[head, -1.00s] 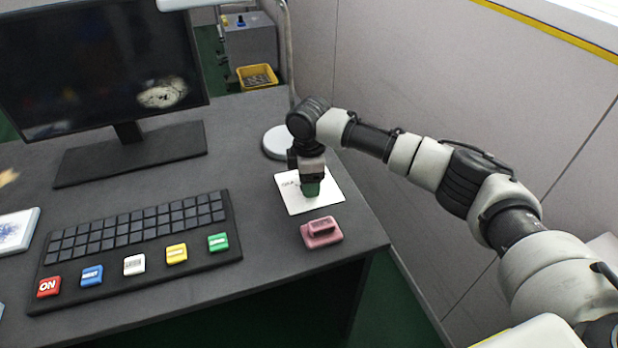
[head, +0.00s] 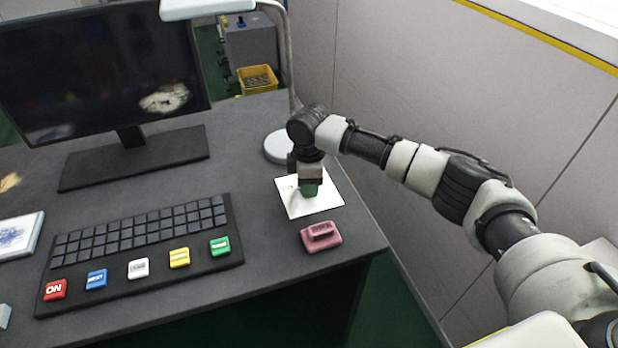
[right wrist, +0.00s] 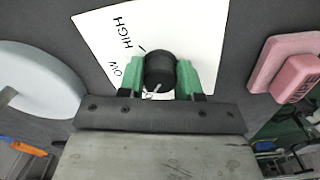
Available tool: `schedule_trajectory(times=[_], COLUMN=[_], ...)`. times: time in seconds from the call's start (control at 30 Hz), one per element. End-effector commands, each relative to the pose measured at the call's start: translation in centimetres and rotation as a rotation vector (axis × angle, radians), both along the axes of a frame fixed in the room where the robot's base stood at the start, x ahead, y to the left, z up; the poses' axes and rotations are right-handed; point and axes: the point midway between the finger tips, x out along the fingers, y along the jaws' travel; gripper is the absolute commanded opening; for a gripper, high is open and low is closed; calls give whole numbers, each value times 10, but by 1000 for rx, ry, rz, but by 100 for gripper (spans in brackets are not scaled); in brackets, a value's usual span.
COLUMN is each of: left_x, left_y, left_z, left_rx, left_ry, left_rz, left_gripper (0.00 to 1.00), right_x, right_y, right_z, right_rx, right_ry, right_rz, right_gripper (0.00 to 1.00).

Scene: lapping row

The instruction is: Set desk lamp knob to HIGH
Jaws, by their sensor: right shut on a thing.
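The desk lamp (head: 277,148) stands at the back right of the desk, with its white head at the top edge. The white knob plate (head: 323,203) lies on the desk in front of its base. In the right wrist view the black round knob (right wrist: 160,66) sits on the plate (right wrist: 205,22). The labels HIGH and a partly hidden "OW" are left of it. A white line on the knob's near side points down, away from HIGH. My right gripper (head: 309,190) is shut on the knob, its green fingers (right wrist: 160,78) on both sides. My left gripper is not in view.
A pink block-like object (head: 321,237) lies just in front of the plate, near the desk's right edge. A black keyboard (head: 140,240) with several coloured keys is at the left, below a monitor (head: 100,75). A wall stands to the right.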

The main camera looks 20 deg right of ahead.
Motion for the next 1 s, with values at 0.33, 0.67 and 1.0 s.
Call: schedule_trajectory(times=[0.33, 0.67, 1.0], left_x=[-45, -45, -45], left_y=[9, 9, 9], left_z=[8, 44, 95], left_rx=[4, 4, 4], left_ry=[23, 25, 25], left_rz=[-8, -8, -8], left_gripper=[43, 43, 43], right_x=[-1, -1, -2], right_y=[1, 1, 2], right_z=[3, 6, 6], right_rx=[1, 1, 0], right_ry=[4, 5, 6], right_rz=[-114, -278, -602], right_gripper=[11, 11, 11])
